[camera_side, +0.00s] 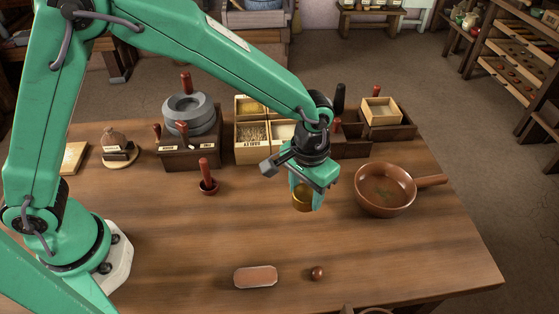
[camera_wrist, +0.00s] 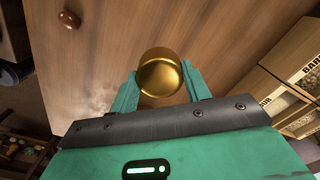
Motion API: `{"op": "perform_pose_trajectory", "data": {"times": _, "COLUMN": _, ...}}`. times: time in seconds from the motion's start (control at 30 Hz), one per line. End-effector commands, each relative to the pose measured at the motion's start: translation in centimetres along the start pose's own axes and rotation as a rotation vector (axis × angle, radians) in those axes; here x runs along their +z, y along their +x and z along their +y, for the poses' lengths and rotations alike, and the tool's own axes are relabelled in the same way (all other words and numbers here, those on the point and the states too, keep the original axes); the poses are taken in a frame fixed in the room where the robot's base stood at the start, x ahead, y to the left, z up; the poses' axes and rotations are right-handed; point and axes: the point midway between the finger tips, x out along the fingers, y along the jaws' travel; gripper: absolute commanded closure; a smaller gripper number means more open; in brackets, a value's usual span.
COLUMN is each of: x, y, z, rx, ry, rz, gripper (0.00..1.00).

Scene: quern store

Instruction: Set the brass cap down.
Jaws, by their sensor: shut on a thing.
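The brass cap (camera_side: 302,199) is a small gold-coloured round piece held between the fingers of my gripper (camera_side: 306,192). In the wrist view the brass cap (camera_wrist: 160,74) shows its round, shiny end between the two green fingertips of my gripper (camera_wrist: 160,88). My gripper is shut on it and points down over the middle right of the wooden table (camera_side: 200,232). I cannot tell how far the cap is above the table. The far side of the cap is hidden by the fingers.
A brown pan (camera_side: 385,190) stands close to the right of my gripper. Grain boxes (camera_side: 252,152) stand behind it. A red-handled piece (camera_side: 208,180) stands to the left.

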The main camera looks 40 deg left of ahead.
Motion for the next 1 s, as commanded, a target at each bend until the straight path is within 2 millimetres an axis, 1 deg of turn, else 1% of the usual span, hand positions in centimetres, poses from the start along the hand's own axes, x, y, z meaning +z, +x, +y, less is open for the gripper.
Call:
{"op": "perform_pose_trajectory", "data": {"times": 0.03, "x": -0.6, "y": 0.4, "z": -0.4, "rx": 0.000, "ry": -0.003, "rz": 0.000, "gripper": 0.76}}
{"op": "perform_pose_trajectory", "data": {"times": 0.1, "x": -1.1, "y": 0.8, "z": -0.8, "rx": 0.000, "ry": -0.002, "rz": -0.001, "gripper": 0.76}}
{"op": "perform_pose_trajectory", "data": {"times": 0.23, "x": -1.7, "y": 1.2, "z": -1.1, "rx": 0.001, "ry": 0.000, "rz": 0.002, "gripper": 0.76}}
{"op": "perform_pose_trajectory", "data": {"times": 0.47, "x": -1.8, "y": 1.4, "z": -1.1, "rx": 0.000, "ry": 0.000, "rz": 0.001, "gripper": 0.76}}
{"op": "perform_pose_trajectory", "data": {"times": 0.57, "x": -1.7, "y": 2.1, "z": -1.2, "rx": 0.000, "ry": 0.000, "rz": -0.001, "gripper": 0.76}}
{"op": "perform_pose_trajectory", "data": {"times": 0.8, "x": -1.7, "y": 4.7, "z": -1.1, "rx": 0.000, "ry": 0.000, "rz": -0.001, "gripper": 0.76}}
{"op": "perform_pose_trajectory", "data": {"times": 0.9, "x": -1.7, "y": 5.2, "z": -1.1, "rx": 0.000, "ry": 0.000, "rz": 0.000, "gripper": 0.76}}
{"op": "perform_pose_trajectory", "data": {"times": 1.0, "x": -1.7, "y": 5.2, "z": -1.1, "rx": 0.000, "ry": 0.000, "rz": 0.001, "gripper": 0.76}}
